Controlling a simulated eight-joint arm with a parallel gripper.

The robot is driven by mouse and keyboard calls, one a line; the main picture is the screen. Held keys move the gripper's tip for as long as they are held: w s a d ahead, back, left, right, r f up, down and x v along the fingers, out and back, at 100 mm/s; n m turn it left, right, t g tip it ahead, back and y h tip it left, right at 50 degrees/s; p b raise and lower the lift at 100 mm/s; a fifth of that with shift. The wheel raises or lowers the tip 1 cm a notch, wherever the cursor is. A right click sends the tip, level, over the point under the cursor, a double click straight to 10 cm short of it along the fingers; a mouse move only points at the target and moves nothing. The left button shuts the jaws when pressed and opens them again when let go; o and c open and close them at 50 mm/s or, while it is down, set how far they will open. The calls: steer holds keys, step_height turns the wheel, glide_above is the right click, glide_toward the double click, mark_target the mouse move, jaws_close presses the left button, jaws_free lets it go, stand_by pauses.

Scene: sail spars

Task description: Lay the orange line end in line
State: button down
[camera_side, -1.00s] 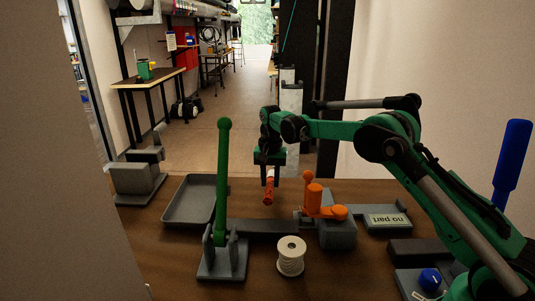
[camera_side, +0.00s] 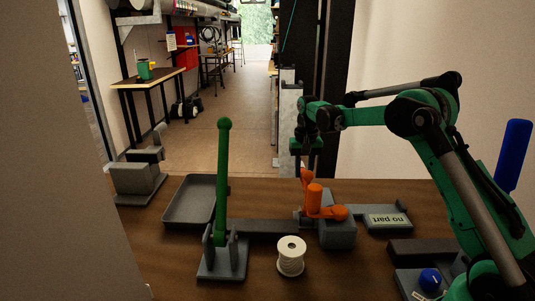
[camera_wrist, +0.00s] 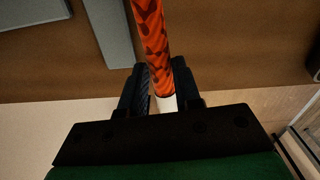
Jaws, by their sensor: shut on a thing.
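The orange line end (camera_wrist: 155,45) is a thick orange rope with dark red markings and a white section near the jaws. My gripper (camera_wrist: 160,70) is shut on it, with one dark finger on either side in the wrist view.
A green lever (camera_side: 223,175) stands upright on a grey base at left of centre. A white spool (camera_side: 291,255) sits in front. A grey tray (camera_side: 187,203) lies at left, and a "no part" plate (camera_side: 388,220) lies right of the clamp.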

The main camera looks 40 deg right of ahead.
glide_toward(326, 202)
steer(key=shift+d+f, duration=0.35)
steer(key=shift+d, duration=0.2)
steer(key=shift+s+a+r+m, duration=0.1)
steer(key=shift+a+r+m, duration=0.1)
steer(key=shift+a+m, duration=0.3)
steer(key=shift+f, duration=1.8)
steer(key=shift+f, duration=1.15)
steer(key=c, duration=0.5)
jaws_free()
steer(key=shift+c, duration=0.2)
steer(key=shift+c, duration=0.2)
